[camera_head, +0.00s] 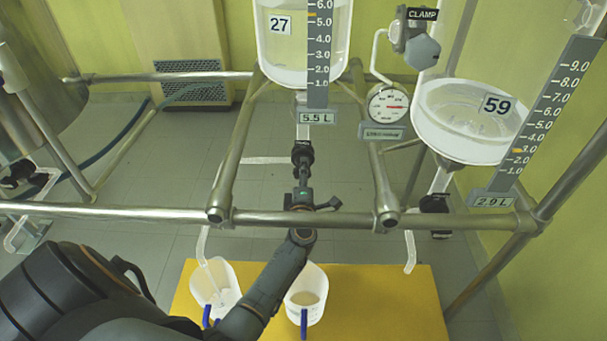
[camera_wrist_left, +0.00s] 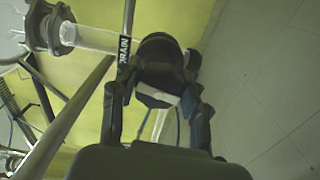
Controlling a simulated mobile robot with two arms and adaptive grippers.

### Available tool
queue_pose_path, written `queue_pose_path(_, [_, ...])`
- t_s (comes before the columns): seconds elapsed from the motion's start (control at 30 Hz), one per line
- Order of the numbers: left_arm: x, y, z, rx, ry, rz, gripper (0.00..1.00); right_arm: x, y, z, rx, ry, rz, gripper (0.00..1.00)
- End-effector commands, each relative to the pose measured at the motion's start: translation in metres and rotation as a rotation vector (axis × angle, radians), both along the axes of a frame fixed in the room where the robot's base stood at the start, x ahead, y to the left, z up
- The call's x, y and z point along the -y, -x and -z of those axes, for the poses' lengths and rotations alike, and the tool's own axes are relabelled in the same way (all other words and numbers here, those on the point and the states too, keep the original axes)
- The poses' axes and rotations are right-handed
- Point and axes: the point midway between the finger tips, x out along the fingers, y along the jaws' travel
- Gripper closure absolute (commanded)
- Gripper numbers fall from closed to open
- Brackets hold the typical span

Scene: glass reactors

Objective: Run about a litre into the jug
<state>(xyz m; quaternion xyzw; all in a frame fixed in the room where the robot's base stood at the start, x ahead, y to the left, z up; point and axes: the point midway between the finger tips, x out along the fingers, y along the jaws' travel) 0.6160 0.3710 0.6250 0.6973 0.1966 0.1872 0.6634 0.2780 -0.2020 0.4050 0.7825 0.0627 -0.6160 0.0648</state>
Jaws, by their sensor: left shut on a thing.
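My left gripper (camera_head: 303,185) reaches up under the vessel marked 27 (camera_head: 283,60) and is shut on the dark drain valve handle. In the left wrist view the dark handle (camera_wrist_left: 158,70) sits between the two fingers (camera_wrist_left: 157,105), beside a pipe labelled DRAIN (camera_wrist_left: 123,55). The vessel's scale (camera_head: 319,55) carries a 5.5 L plate. A white jug (camera_head: 226,294) with a blue handle stands under a thin spout (camera_head: 204,243). A second jug (camera_head: 318,312) right of it holds something tan. My arm partly covers both jugs. My right gripper is not in view.
Both jugs stand on a yellow platform (camera_head: 400,300). A steel rail (camera_head: 130,212) crosses above it. Vessel 59 (camera_head: 450,128), with a 2.9 L plate, a gauge (camera_head: 388,103) and another dark valve (camera_head: 435,205) are at the right. The platform's right side is clear.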

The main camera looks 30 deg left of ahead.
Motion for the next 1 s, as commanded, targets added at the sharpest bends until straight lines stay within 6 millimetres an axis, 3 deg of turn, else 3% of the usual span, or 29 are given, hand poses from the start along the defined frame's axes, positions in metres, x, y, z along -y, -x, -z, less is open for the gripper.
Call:
queue_pose_path(0.5, [0.000,0.001,0.001,0.233,0.385,-0.001,0.86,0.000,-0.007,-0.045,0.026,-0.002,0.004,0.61])
queue_pose_path(1.0, [0.000,0.001,-0.001,0.329,0.540,-0.001,0.86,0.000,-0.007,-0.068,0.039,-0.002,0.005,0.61])
